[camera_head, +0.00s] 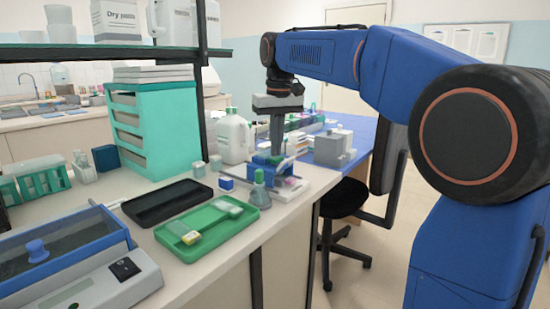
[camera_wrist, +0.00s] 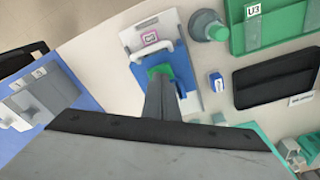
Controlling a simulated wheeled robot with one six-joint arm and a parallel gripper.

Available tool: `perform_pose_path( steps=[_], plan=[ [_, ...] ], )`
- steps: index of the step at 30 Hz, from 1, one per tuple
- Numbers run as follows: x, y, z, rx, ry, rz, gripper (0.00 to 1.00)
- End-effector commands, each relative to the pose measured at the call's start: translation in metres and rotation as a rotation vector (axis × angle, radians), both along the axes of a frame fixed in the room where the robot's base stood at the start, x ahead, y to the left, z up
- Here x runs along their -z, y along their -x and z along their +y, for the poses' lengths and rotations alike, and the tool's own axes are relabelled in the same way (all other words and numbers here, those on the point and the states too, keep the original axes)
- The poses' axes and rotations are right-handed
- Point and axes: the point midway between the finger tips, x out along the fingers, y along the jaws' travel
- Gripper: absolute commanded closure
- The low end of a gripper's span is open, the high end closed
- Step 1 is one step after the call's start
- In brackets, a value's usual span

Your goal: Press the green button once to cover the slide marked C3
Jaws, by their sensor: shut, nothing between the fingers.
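A small blue-and-white device (camera_head: 262,172) stands at the counter's edge. It also shows in the wrist view (camera_wrist: 178,52), with a green button (camera_wrist: 160,73) on its blue part. A slide with a pink-framed label (camera_wrist: 150,38) lies at its far end; the label is too small to read. My gripper (camera_head: 276,152) points down over the device, fingers together and empty. In the wrist view its fingertips (camera_wrist: 160,84) are right at the green button and cover part of it. I cannot tell whether they touch it.
A green tray (camera_head: 220,233) with slides and a black tray (camera_head: 150,210) lie to the left. A grey-green bottle (camera_head: 259,190) stands close beside the device. A white jug (camera_head: 233,138) and teal drawers (camera_head: 175,125) stand behind. A grey block (camera_head: 333,147) sits on the blue table.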

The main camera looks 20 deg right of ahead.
Motion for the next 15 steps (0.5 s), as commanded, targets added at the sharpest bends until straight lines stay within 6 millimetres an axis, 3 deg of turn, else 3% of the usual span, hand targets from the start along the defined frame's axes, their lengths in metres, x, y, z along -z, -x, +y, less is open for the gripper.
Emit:
perform_pose_path(
  steps=[15],
  plan=[
    [0.0063, -0.0002, 0.0, 0.0, 0.0, 0.0, 1.0]
  ],
)
